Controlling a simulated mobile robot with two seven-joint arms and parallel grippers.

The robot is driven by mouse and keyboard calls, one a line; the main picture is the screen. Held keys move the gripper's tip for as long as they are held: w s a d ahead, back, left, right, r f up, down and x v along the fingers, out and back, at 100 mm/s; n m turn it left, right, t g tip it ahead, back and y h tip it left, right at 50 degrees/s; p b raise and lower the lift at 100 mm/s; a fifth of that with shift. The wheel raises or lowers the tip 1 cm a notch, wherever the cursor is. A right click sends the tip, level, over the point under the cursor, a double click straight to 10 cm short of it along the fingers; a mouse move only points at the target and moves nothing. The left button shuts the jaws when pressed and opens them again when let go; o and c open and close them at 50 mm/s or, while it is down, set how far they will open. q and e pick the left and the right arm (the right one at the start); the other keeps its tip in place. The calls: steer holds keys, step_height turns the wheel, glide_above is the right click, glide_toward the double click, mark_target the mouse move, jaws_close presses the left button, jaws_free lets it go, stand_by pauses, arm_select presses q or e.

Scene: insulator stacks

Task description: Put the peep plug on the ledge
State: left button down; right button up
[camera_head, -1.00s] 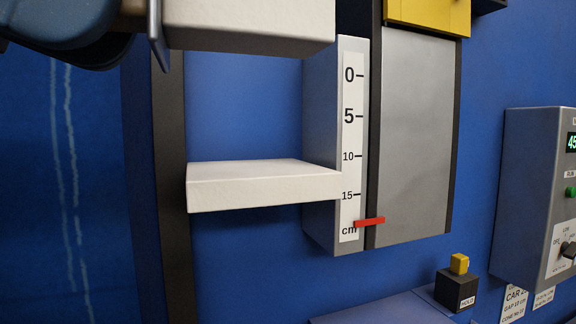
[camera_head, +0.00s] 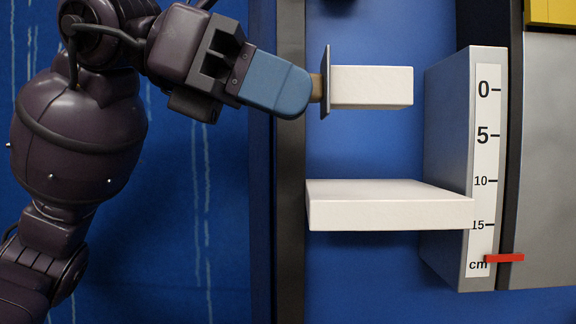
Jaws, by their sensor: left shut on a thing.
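The peep plug is a white rectangular block (camera_head: 372,86) with a thin dark plate (camera_head: 326,82) at its left end and a short tan grip (camera_head: 315,88). My left gripper (camera_head: 311,91), with blue fingers, comes in from the left and is shut on the tan grip. It holds the plug roughly level in the air. The ledge, a white slab (camera_head: 385,213), juts out below the plug, with a clear gap between them. The slab's top is bare. My right gripper is not in view.
A grey box (camera_head: 450,150) with a centimetre scale (camera_head: 484,160) stands right of the ledge; a red marker (camera_head: 504,258) sits low on it. A dark upright post (camera_head: 290,180) runs at the ledge's left end. Blue wall shows between plug and ledge.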

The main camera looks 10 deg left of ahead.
arm_select(q)
steer(key=w+f, duration=0.1)
steer(key=w, duration=0.1)
steer(key=w+a+f, duration=0.1)
steer(key=w, duration=0.2)
steer(key=w+f, duration=0.1)
steer(key=w, duration=0.2)
steer(key=shift+a+f, duration=0.1)
steer(key=shift+a, duration=0.25)
step_height(320, 180, down, 3)
steer(key=shift+f, duration=0.1)
steer(key=shift+w+f, duration=0.25)
